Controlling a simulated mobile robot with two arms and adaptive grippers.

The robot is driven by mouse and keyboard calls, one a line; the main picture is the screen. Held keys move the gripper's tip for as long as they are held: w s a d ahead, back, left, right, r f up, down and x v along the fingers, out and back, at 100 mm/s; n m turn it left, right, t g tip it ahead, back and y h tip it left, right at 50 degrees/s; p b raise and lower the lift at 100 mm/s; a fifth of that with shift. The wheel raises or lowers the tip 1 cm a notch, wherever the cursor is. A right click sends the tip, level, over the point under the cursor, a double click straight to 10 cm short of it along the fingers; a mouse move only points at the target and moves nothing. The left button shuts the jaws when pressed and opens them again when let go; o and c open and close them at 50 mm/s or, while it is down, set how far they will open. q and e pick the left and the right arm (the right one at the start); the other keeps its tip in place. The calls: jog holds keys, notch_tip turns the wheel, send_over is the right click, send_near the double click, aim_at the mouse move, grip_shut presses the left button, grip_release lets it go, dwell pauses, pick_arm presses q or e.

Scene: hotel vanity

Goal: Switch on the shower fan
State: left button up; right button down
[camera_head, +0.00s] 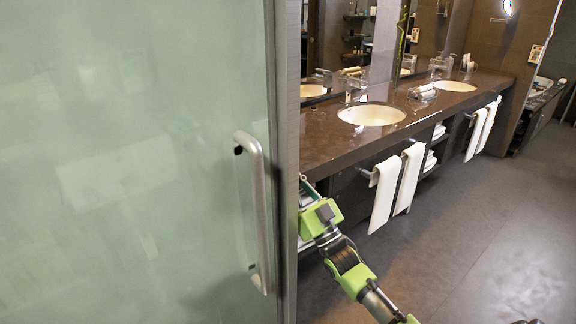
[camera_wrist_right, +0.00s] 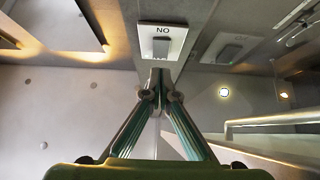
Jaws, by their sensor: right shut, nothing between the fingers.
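A pale switch plate (camera_wrist_right: 163,42) with a grey rocker (camera_wrist_right: 161,48) shows at the top middle of the right wrist view. Its lettering reads "NO" in this view. My right gripper (camera_wrist_right: 160,80) is shut and empty, with its fingertips just below the plate in the picture. I cannot tell whether the tips touch the rocker. In the head view the right arm reaches up beside the counter edge, and its fingertips are mostly hidden by the door frame. The switch is not visible in the head view. My left gripper is not in view.
A frosted glass door (camera_head: 120,150) with a metal handle (camera_head: 258,210) fills the left. A dark vanity counter (camera_head: 330,145) with basins (camera_head: 371,114) runs to the right, with towels (camera_head: 384,192) hanging below. The floor (camera_head: 490,230) at right is open.

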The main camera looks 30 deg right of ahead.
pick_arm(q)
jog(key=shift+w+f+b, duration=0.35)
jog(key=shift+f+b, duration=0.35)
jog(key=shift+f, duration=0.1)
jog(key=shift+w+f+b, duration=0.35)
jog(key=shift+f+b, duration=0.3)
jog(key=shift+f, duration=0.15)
pick_arm(e)
jog(key=s+f, duration=0.4)
jog(key=f, duration=0.3)
jog(key=shift+d, duration=0.15)
jog(key=shift+f, duration=0.1)
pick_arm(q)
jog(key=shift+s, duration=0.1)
